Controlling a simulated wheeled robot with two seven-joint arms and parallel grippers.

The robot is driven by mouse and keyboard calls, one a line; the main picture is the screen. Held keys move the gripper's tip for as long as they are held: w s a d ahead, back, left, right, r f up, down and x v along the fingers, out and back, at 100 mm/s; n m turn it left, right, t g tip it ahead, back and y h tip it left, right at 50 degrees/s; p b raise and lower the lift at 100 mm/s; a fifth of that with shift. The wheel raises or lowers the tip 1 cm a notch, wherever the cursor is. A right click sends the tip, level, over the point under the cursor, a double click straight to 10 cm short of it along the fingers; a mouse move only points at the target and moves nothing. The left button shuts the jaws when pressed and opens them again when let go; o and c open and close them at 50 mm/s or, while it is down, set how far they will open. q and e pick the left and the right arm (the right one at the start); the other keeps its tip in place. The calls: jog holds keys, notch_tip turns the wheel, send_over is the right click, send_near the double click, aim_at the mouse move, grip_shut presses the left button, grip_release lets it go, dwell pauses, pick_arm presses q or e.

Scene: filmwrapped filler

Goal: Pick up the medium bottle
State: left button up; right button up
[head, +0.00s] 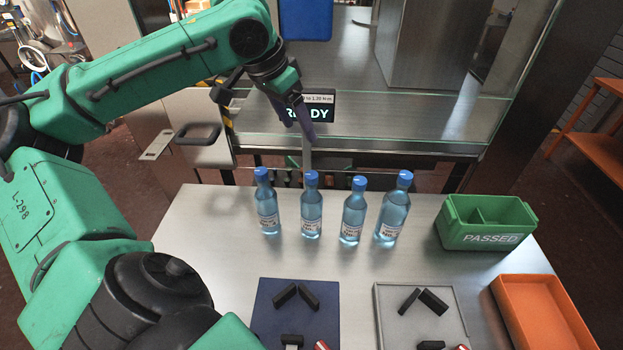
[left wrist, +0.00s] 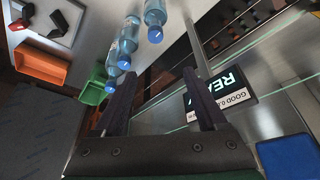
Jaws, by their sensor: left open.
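Several clear blue bottles with blue caps and white labels stand upright in a row on the metal table. From left to right in the head view they are the first bottle (head: 267,208), second bottle (head: 311,212), third bottle (head: 353,218) and rightmost bottle (head: 392,216). The rightmost looks largest; I cannot tell which is the medium one. My left gripper (head: 304,134) is open and empty, above and behind the row, touching no bottle. In the left wrist view its spread fingers (left wrist: 158,76) show bottles (left wrist: 155,18) beyond them. My right gripper is not in view.
A green divided bin (head: 486,240) marked PASSED stands right of the bottles, with an orange tray (head: 543,312) in front. A blue mat (head: 268,322) and a grey tray (head: 388,310) hold black parts. Behind the table are a glass panel (head: 420,122) and a display (head: 322,106).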

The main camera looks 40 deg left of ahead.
aim_at(315, 185)
pick_arm(q)
jog(key=s+b+x, duration=0.1)
jog(key=x, duration=0.5)
jog(key=s+x, duration=0.1)
jog(key=x, duration=0.4)
jog(key=s+f+b+x, duration=0.1)
jog(key=x, duration=0.5)
jog(key=shift+w+d+f+b, duration=0.1)
jog(key=shift+d+f+b, duration=0.2)
jog(key=shift+f, duration=0.1)
jog(key=shift+w+a+f, duration=0.1)
jog(key=shift+w+f, duration=0.2)
jog(key=shift+f, duration=0.25)
grip_shut()
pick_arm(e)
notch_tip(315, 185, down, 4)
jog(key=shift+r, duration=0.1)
